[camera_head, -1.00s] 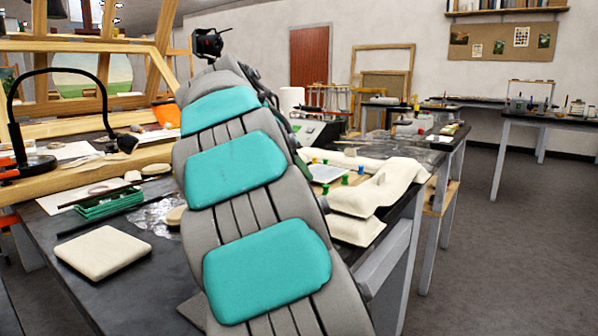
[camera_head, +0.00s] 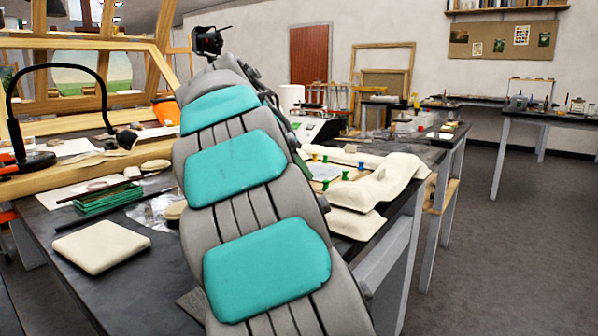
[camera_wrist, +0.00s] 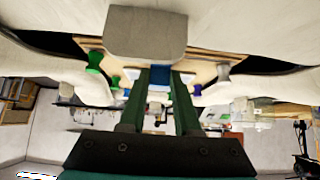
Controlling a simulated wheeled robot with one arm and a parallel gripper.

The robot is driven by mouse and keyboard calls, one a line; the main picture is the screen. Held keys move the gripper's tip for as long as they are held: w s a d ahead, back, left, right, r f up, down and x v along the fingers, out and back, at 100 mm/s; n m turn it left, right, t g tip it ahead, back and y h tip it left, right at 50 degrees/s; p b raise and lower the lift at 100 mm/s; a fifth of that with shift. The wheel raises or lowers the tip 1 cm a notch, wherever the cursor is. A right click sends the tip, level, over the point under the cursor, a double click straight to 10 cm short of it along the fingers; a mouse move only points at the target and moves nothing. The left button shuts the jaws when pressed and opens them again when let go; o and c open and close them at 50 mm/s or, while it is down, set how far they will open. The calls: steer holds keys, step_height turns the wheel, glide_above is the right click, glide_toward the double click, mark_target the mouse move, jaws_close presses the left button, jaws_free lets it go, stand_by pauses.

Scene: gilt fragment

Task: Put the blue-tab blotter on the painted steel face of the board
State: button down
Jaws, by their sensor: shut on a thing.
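My gripper (camera_wrist: 160,100) shows in the wrist view with its two dark green fingers close together. A blue tab (camera_wrist: 158,72) sits between the fingertips, and my gripper is shut on it. A grey rounded block (camera_wrist: 147,33) lies just beyond the fingertips; I cannot tell whether it joins the tab. Behind is the tan-edged board (camera_wrist: 208,70) with coloured knobs. In the head view the board (camera_head: 322,172) lies between pale cushions, partly hidden by my arm. My gripper and the blotter are hidden there. The board's painted steel face cannot be clearly told apart.
Pale cushions (camera_head: 395,175) flank the board on the dark table. Green knobs (camera_head: 345,175) stand up near it. A beige pad (camera_head: 101,246), green trays (camera_head: 108,197) and a black lamp (camera_head: 30,160) are at the left. Open floor (camera_head: 510,240) lies to the right.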

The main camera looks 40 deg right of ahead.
steer(key=c, duration=0.5)
jaws_free()
steer(key=shift+c, duration=0.2)
